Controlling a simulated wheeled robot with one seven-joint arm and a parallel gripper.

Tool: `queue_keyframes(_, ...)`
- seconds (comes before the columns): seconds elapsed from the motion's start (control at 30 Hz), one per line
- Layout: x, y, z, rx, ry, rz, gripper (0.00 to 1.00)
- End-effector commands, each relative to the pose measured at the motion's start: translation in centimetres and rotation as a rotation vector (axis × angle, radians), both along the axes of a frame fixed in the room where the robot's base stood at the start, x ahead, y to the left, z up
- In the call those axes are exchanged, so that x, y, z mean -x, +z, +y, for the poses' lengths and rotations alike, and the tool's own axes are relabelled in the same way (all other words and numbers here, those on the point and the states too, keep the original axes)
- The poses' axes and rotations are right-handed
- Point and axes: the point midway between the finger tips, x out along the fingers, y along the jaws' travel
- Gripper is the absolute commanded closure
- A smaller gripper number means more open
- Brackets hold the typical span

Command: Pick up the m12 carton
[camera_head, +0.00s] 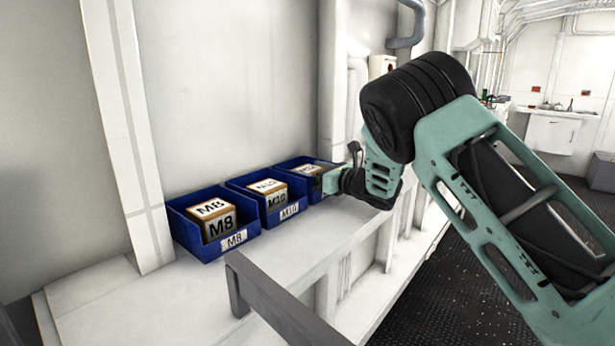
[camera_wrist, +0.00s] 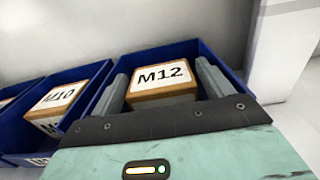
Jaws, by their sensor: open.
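The M12 carton (camera_wrist: 163,78) is a small brown box with a white label on top, sitting inside a blue bin (camera_wrist: 158,51). In the wrist view my gripper (camera_wrist: 163,88) is open, with one grey finger on each side of the carton and gaps showing between. I cannot tell whether either finger touches it. In the head view the carton (camera_head: 307,170) shows only partly in the farthest bin (camera_head: 290,164), and my gripper (camera_head: 325,180) reaches into that bin from the right. The fingertips are hidden there.
Two more blue bins stand to the left, one with an M10 carton (camera_head: 268,191) and one with an M8 carton (camera_head: 215,221). They sit on a white counter (camera_head: 130,300) against the wall. A grey rail (camera_head: 275,300) stands at the counter's front.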

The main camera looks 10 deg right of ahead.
Motion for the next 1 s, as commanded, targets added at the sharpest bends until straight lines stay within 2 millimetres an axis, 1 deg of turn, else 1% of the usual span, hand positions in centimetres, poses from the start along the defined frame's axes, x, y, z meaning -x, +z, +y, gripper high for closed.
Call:
queue_keyframes(0.2,-0.1,-0.1,0.1,-0.001,0.0,0.001,0.21)
queue_keyframes(0.23,-0.1,-0.1,0.1,-0.001,0.0,0.001,0.24)
queue_keyframes(0.27,-0.1,-0.1,0.1,-0.001,0.0,0.001,0.32)
queue_keyframes(0.3,-0.1,-0.1,0.1,-0.001,0.0,0.001,0.43)
queue_keyframes(0.37,-0.1,-0.1,0.1,-0.001,0.0,0.001,0.6)
queue_keyframes(0.4,-0.1,-0.1,0.1,-0.001,0.0,0.001,0.63)
queue_keyframes(0.63,-0.1,0.1,0.1,-0.001,0.0,-0.002,0.63)
queue_keyframes(0.73,-0.1,0.9,0.1,-0.002,0.001,-0.005,0.63)
queue_keyframes(0.87,-0.1,3.0,0.1,-0.002,0.001,-0.007,0.63)
queue_keyframes(1.0,-0.1,5.9,0.1,-0.002,0.0,-0.008,0.63)
